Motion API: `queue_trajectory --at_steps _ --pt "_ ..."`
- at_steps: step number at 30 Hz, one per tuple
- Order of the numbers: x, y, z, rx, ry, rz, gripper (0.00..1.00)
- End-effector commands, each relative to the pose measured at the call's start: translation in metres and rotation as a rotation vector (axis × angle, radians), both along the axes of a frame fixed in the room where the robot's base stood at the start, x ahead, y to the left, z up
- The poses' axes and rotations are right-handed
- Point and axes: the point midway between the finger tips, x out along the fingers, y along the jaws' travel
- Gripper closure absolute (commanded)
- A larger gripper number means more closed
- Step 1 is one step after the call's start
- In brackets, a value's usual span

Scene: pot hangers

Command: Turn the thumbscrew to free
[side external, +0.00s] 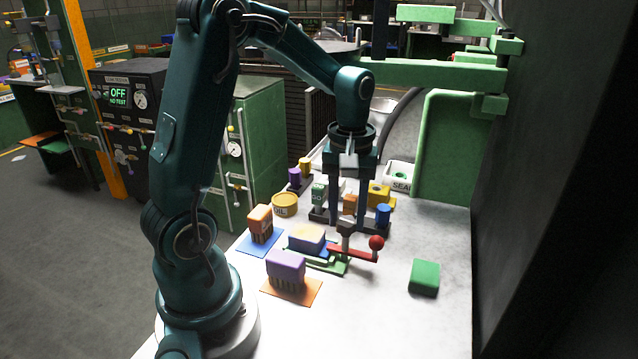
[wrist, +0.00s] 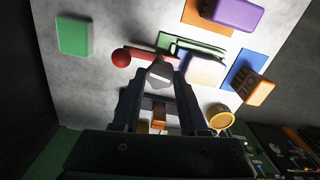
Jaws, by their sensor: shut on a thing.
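My gripper (side external: 348,222) points straight down over the clamp fixture in the side view. Its fingers are shut on a small grey-tan head, which looks like the thumbscrew (side external: 345,228). In the wrist view the grey thumbscrew (wrist: 160,73) shows between the fingertips (wrist: 160,80). A red lever (side external: 347,252) with a red ball (side external: 376,242) runs out to the right just below it. The lever sits at a green clamp base (side external: 330,266), beside a block with a pale top (side external: 306,238). The thumbscrew's lower part is hidden, so its turn angle cannot be told.
A purple block (side external: 285,266) on an orange mat and an orange block (side external: 261,218) on a blue mat stand at left. A green block (side external: 424,276) lies at right. A yellow round tin (side external: 285,204) and small coloured parts stand behind. The front right table is clear.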

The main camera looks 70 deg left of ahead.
Motion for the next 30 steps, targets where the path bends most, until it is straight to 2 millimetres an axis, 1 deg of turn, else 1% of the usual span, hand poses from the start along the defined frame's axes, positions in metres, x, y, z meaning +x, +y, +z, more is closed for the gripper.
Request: queue_trajectory --at_steps 3,10,27,28,30 --pt "-0.0004 -0.0002 0.0007 -0.001 0.001 0.067 1.0" --pt "-0.0005 -0.0001 0.0008 -0.001 0.001 0.15 1.0" --pt "-0.0005 -0.0001 0.0008 -0.001 0.0 0.181 1.0" --pt "-0.0005 -0.0001 0.0008 -0.001 0.0 0.181 0.5" --pt "-0.0004 -0.0001 0.0007 -0.001 0.0 0.181 0.28"
